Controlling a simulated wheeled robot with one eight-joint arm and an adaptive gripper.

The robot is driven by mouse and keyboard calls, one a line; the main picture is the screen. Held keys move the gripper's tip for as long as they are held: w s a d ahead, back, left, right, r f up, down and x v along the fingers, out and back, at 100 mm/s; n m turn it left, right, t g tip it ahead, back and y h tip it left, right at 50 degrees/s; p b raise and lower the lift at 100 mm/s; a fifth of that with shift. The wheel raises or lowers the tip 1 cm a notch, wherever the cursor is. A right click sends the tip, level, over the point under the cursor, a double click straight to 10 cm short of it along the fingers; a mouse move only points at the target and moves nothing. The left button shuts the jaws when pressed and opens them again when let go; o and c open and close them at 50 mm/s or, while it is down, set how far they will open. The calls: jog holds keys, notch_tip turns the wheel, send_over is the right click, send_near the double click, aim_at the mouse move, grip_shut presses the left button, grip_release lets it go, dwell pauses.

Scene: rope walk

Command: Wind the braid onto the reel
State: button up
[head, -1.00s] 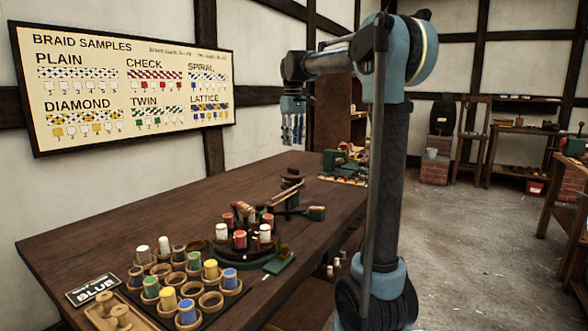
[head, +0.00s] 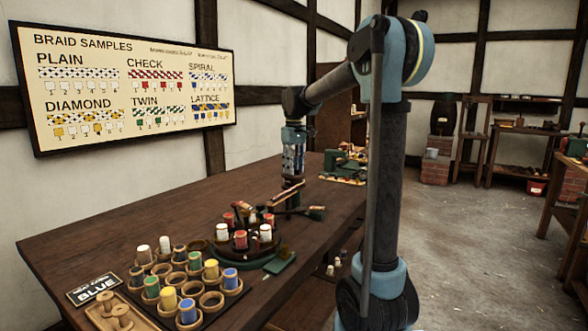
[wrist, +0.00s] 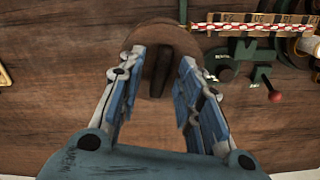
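A round brown wooden top with a dark upright bar (wrist: 160,72), apparently the reel, lies between my fingers in the wrist view. In the head view it seems to be the dark stacked piece (head: 291,184). My gripper (head: 293,176) is above it, pointing down. It is open, its fingers (wrist: 158,92) on either side of the bar with gaps showing; I cannot tell how far above it they are. The red and white braid (wrist: 240,27) lies along a yellowish marked strip at the upper right, its left end near the wooden top.
A green fitting with a red knob (wrist: 275,97) sits below the braid. A round stand with red and white bobbins (head: 240,239) is nearer on the bench (head: 130,225). A rack of coloured bobbins (head: 187,312) stands at the front. The bench's back left is clear.

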grip_shut()
jog(key=shift+m, duration=1.5)
